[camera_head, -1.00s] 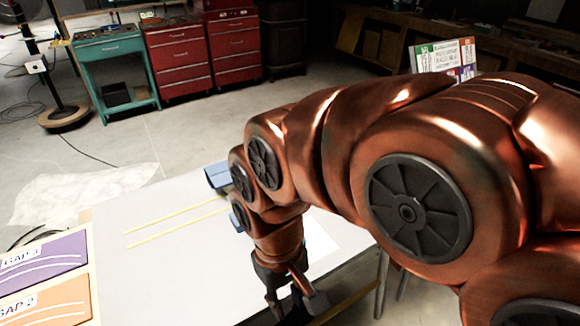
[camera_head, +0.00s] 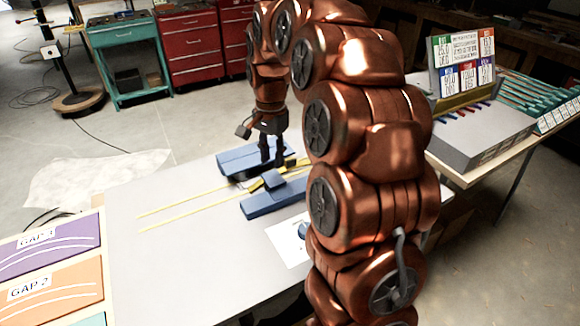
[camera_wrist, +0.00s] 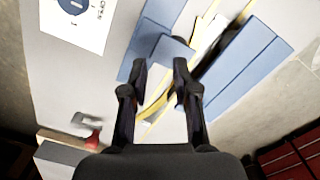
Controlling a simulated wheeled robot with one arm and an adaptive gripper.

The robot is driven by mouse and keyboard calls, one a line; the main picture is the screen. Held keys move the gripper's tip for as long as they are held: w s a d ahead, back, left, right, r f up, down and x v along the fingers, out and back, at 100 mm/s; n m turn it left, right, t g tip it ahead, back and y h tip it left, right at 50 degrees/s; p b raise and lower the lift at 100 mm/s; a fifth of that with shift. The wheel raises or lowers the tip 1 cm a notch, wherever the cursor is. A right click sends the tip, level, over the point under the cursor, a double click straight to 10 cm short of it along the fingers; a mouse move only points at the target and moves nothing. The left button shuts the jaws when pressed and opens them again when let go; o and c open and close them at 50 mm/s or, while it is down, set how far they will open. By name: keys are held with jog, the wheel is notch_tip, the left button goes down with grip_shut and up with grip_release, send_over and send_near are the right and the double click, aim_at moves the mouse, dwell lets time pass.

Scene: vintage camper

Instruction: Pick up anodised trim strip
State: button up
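A gold-yellow strip (camera_head: 296,163), apparently the anodised trim strip, shows between two blue blocks on the grey table. It also shows in the wrist view, passing between and beyond my fingers (camera_wrist: 151,108), partly hidden and blurred. My gripper (camera_head: 272,162) points down over the far blue block (camera_head: 240,158) and the strip. In the wrist view my two dark fingers (camera_wrist: 160,68) are apart, with a clear gap between them. I cannot tell whether either finger touches the strip. The near blue block (camera_head: 268,203) lies on the camera's side of the strip.
Two thin yellow lines (camera_head: 185,217) run along the table (camera_head: 190,265). A white printed sheet (camera_head: 287,243) lies by the near block. Gap-labelled panels (camera_head: 45,250) are at left. A grey box (camera_head: 480,135) with signs stands at right. The table's left middle is clear.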

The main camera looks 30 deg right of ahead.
aim_at(294, 158)
jog(key=w+d+f+m, duration=0.1)
jog(key=w+d+m, duration=0.1)
jog(key=d, duration=0.1)
jog(key=w+d+f+m, duration=0.1)
jog(key=w+d, duration=0.1)
jog(key=d, duration=0.2)
jog(key=w+d+f+m, duration=0.1)
jog(key=w+d+m, duration=0.1)
jog(key=w+d, duration=0.1)
jog(key=shift+w+d+f+m, duration=0.1)
jog(key=shift+d+m, duration=0.2)
jog(key=shift+d, duration=0.1)
jog(key=shift+d+f, duration=0.15)
jog(key=shift+d, duration=0.05)
jog(key=shift+d+f+p, duration=0.1)
jog(key=shift+f+p, duration=1.35)
jog(key=shift+f, duration=2.4)
grip_shut()
